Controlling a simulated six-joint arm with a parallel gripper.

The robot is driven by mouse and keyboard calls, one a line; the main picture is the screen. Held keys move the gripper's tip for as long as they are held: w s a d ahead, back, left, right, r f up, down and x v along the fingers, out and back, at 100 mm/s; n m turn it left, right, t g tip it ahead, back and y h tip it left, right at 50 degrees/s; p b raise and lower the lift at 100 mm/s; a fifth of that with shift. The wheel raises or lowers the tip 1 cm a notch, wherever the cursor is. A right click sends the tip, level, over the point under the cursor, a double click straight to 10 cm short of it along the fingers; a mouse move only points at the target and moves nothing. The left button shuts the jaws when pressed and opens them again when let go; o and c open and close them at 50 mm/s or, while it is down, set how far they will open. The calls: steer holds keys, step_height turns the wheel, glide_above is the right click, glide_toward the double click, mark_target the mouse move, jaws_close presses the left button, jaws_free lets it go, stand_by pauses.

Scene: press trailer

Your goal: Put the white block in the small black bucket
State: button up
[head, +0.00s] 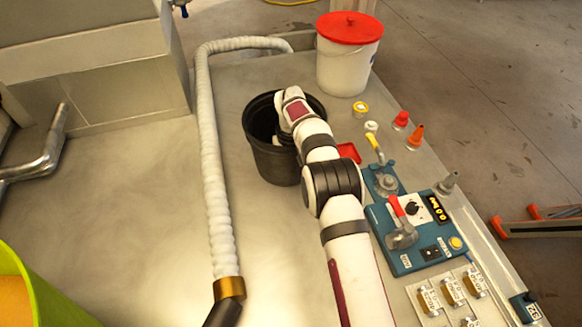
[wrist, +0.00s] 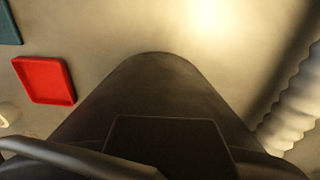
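The small black bucket (head: 272,163) stands upright on the grey deck in the middle of the head view. My gripper (head: 284,141) is at the bucket's mouth, mostly hidden by my wrist and the rim. The bucket's dark outer wall (wrist: 150,85) fills the middle of the wrist view. The fingertips do not show clearly in either view, so I cannot tell whether they are open or shut. I cannot make out the white block in either view; it may be hidden in the bucket or behind my wrist.
A red tray (head: 349,152) lies right of the bucket, and shows in the wrist view (wrist: 45,80). A white ribbed hose (head: 214,170) runs along the left. A red-lidded white bucket (head: 347,65) stands behind. A blue control panel (head: 415,235) is at right.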

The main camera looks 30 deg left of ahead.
step_height(320, 180, up, 13)
steer(key=shift+r, duration=0.15)
stand_by(0.5)
